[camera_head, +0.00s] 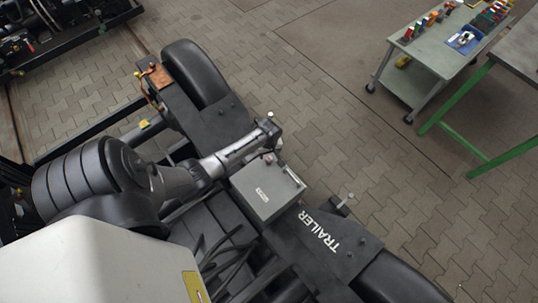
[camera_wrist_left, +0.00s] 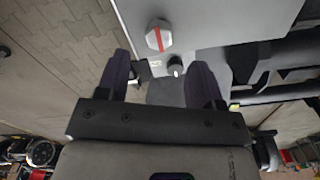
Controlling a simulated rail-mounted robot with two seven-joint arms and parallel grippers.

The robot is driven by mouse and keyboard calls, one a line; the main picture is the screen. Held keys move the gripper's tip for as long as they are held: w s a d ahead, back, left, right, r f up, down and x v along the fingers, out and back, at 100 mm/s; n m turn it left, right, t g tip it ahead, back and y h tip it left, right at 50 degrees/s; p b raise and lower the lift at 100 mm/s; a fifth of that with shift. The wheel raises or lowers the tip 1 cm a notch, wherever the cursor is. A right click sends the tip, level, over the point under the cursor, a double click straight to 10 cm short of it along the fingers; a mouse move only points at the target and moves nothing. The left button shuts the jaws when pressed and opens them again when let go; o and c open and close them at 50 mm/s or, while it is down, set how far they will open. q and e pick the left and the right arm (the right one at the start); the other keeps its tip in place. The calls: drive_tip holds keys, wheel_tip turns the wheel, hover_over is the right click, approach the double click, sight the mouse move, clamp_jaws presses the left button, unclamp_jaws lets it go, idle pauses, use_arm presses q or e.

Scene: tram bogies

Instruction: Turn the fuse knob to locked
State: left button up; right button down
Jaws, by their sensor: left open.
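A pale faceted knob with a red bar across it (camera_wrist_left: 159,36) is on the face of a grey box (camera_wrist_left: 215,18), seen in the left wrist view. I take it to be the fuse knob. A smaller black round part (camera_wrist_left: 175,64) sits below it. My left gripper (camera_wrist_left: 161,64) is open and empty, its two dark fingers apart, with the knob beyond the fingertips and not between them. In the head view the left gripper (camera_head: 271,130) is beside the upper end of the grey box (camera_head: 266,190).
The box sits on a dark bogie frame marked TRAILER (camera_head: 318,231), with a black wheel (camera_head: 195,73) at its upper end. A cart (camera_head: 420,55) with coloured items and a green-legged table (camera_head: 495,120) stand at the upper right. Paved floor between is clear.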

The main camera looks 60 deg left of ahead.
sight(269, 158)
use_arm(q)
drive_tip(key=shift+f+b, duration=0.85)
drive_tip(key=shift+f, duration=2.1)
drive_tip(key=shift+c, duration=0.4)
drive_tip(key=c, duration=0.8)
drive_tip(key=shift+c, duration=0.2)
